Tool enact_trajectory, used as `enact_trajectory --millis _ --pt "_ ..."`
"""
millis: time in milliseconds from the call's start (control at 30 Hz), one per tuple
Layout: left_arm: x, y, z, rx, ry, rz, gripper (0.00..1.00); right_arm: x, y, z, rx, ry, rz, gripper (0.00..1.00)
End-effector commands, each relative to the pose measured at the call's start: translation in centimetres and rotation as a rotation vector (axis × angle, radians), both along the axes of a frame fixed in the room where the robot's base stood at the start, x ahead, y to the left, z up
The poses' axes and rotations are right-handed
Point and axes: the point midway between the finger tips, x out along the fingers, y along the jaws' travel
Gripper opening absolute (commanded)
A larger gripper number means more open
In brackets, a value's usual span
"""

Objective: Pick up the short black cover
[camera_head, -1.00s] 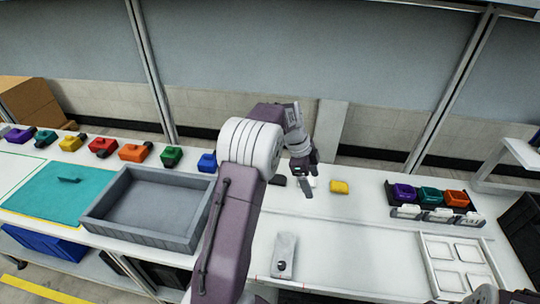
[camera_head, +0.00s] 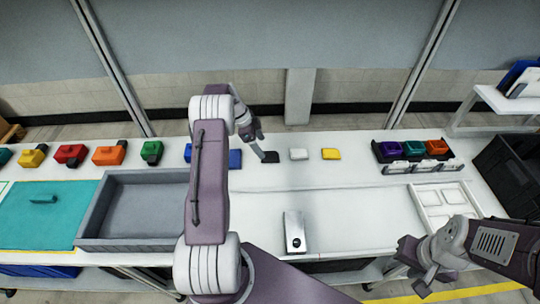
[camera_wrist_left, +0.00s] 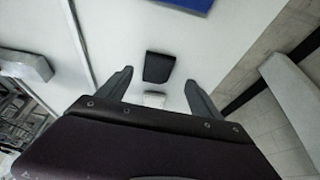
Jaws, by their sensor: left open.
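The short black cover (camera_head: 270,157) lies flat on the white table, left of a white piece (camera_head: 299,154) and a yellow piece (camera_head: 331,154). In the left wrist view the black cover (camera_wrist_left: 158,68) lies ahead, roughly between the fingertips in the picture. My left gripper (camera_wrist_left: 157,79) is open and empty, with the white piece (camera_wrist_left: 153,99) also showing between its fingers. In the head view my left gripper (camera_head: 262,148) is just left of the cover. My right gripper (camera_head: 414,268) is at the lower right, away from the cover; its jaw opening is unclear.
A blue piece (camera_head: 235,159) lies left of the cover, partly behind my arm. A grey tray (camera_head: 135,242) stands at the left, and a black rack (camera_head: 379,152) with coloured pieces at the right. A silver device (camera_head: 294,220) lies in front. The table between has free room.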

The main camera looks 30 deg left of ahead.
Motion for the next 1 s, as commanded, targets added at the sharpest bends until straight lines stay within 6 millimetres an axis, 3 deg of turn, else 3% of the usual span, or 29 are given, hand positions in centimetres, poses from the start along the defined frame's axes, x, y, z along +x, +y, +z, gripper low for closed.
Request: enact_trajectory --millis 233,367,500,733,967,1000 --pt "0.2 -0.6 -1.2 0.000 0.002 -0.002 0.75 0.0 0.0 0.8 0.000 0.000 0.000 0.36" --pt "0.4 -1.7 -3.3 -0.001 0.003 -0.002 0.75 0.0 0.0 2.2 0.000 0.000 0.000 0.36" --pt "0.9 -2.1 -5.2 0.001 0.000 -0.001 0.75 0.0 0.0 2.2 0.000 0.000 0.000 0.36" --pt "0.9 -2.2 -5.5 0.002 -0.001 -0.001 0.75 0.0 0.0 2.1 0.000 0.000 0.000 0.36" --pt "0.9 -2.2 -5.4 0.002 -0.001 -0.001 0.11 0.0 0.0 2.1 0.000 0.000 0.000 0.36" --pt "0.9 -2.2 -5.4 0.002 -0.001 -0.001 0.10 0.0 0.0 2.1 0.000 0.000 0.000 0.36"
